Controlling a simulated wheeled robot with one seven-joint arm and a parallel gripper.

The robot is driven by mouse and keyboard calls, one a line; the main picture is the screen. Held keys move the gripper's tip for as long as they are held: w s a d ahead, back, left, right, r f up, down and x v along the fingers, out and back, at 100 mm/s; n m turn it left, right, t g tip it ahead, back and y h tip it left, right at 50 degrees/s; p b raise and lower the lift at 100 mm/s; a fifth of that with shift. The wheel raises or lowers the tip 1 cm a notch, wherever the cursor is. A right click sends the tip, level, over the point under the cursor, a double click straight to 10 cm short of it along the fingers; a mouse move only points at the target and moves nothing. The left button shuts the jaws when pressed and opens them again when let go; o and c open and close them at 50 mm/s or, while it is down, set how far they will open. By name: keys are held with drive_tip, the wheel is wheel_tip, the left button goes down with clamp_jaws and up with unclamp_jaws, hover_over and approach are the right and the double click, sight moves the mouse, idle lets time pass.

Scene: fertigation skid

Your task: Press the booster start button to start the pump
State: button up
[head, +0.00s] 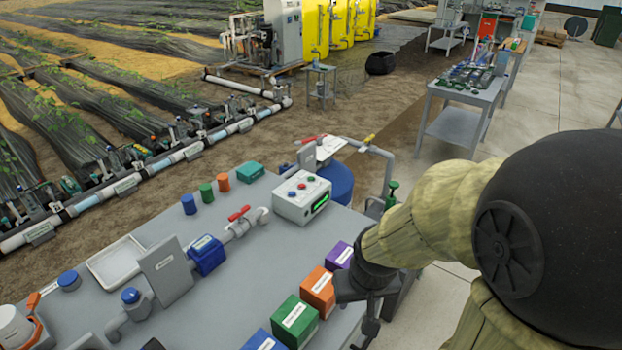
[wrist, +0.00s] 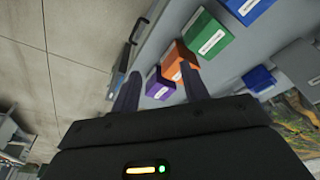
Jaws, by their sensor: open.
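A white control box (head: 301,198) stands on the grey bench at its far edge in the head view. Small coloured buttons sit on its top, and a green lit strip shows on its right side. Their labels are too small to read, so I cannot tell which is the booster start button. My gripper (head: 362,330) is at the right edge of the bench, beside the orange and purple boxes, nearer than the control box and apart from it. In the wrist view my gripper (wrist: 160,88) is open, with nothing between its fingers. The control box is not clear there.
Green (head: 295,321), orange (head: 318,291) and purple (head: 340,256) labelled boxes line the bench's right edge. A red-handled valve (head: 240,217) on a pipe stands left of the control box. A blue tank (head: 337,182) and piping stand behind.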

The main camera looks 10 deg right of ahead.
clamp_jaws()
idle(1.5)
